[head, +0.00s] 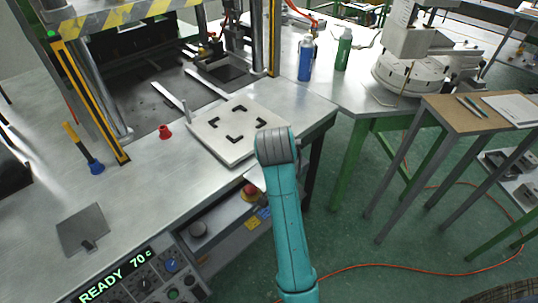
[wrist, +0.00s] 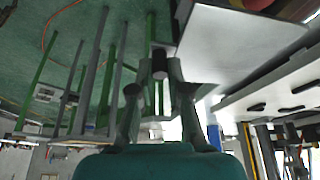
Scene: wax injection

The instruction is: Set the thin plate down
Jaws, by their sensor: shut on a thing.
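A thin pale grey plate (wrist: 240,45) fills the upper right of the wrist view, beside my gripper's fingers. In the head view only a small pale edge (head: 257,178) shows left of my teal arm, seemingly the same plate. My gripper (wrist: 160,85) is shut, with a dark round piece between its fingers that seems to be the plate's handle. The arm hides the gripper in the head view. The plate appears held clear of the bench front, beside a white board with black corner marks (head: 212,146). I cannot tell its exact tilt.
A dark grey plate with a tab (head: 82,228) lies on the bench at left. The press (head: 130,60) stands behind. A red piece (head: 165,131), a blue bottle (head: 305,58) and a green bottle (head: 343,49) stand nearby.

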